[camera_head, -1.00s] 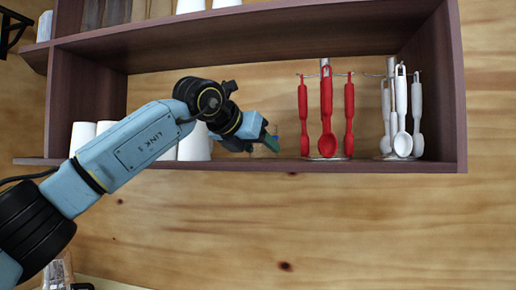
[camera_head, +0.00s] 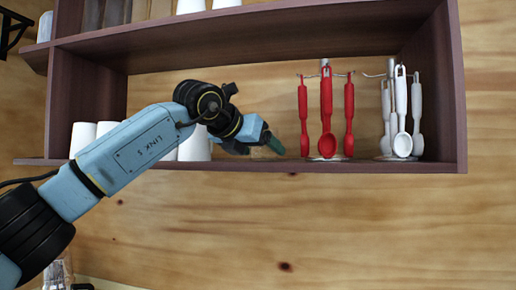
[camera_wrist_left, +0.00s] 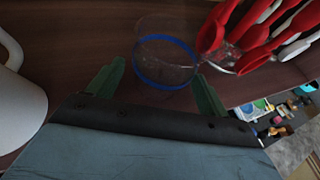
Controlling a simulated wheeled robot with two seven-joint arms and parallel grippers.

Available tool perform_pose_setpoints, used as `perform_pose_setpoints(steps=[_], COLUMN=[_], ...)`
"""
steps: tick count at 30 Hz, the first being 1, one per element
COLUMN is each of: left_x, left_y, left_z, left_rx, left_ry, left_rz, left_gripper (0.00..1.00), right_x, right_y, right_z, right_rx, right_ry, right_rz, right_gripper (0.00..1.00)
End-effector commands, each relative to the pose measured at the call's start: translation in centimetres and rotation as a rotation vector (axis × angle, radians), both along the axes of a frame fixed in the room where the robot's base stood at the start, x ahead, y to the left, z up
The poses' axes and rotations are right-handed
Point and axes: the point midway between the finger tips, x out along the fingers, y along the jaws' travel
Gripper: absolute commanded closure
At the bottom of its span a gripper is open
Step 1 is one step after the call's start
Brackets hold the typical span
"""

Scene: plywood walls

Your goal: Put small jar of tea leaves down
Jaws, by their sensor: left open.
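The small jar (camera_wrist_left: 166,76) is clear with a blue ring. In the left wrist view it stands on the dark wooden shelf (camera_wrist_left: 90,24), between and just beyond the green fingertips of my left gripper (camera_wrist_left: 160,76). Those fingers are spread apart, with a gap visible on each side of the jar. In the head view my left gripper (camera_head: 268,146) is over the lower shelf's front edge, left of the red utensils. The jar is hard to make out there, mostly hidden by the gripper. My right gripper is in neither view.
Red utensils (camera_head: 326,110) hang on a stand close to the right of the gripper, with white utensils (camera_head: 402,112) further right. White cups (camera_head: 195,145) stand to the left. A white rounded object (camera_wrist_left: 18,105) is close on the left in the wrist view.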

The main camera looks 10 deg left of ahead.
Motion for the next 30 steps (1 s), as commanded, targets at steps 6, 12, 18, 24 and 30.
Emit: perform_pose_setpoints(steps=[6, 12, 18, 24, 30], left_x=[-3.1, -6.9, -9.4, -10.3, -10.3], left_y=[1.3, 2.8, 3.8, 4.2, 4.2], left_z=[1.3, 3.1, 4.4, 4.9, 4.9], left_rx=[-0.001, -0.001, 0.000, 0.001, 0.001], left_ry=[-0.006, -0.005, -0.002, -0.001, -0.001], left_rz=[0.000, 0.001, 0.000, 0.001, 0.001], left_gripper=[0.21, 0.21, 0.21, 0.21, 0.21], right_x=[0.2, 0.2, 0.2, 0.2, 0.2], right_y=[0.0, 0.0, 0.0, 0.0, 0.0], right_z=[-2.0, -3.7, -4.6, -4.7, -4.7], right_rx=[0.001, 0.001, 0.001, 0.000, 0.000], right_ry=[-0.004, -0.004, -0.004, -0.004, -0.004], right_rz=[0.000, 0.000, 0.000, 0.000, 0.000], right_gripper=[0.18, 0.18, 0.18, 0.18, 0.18])
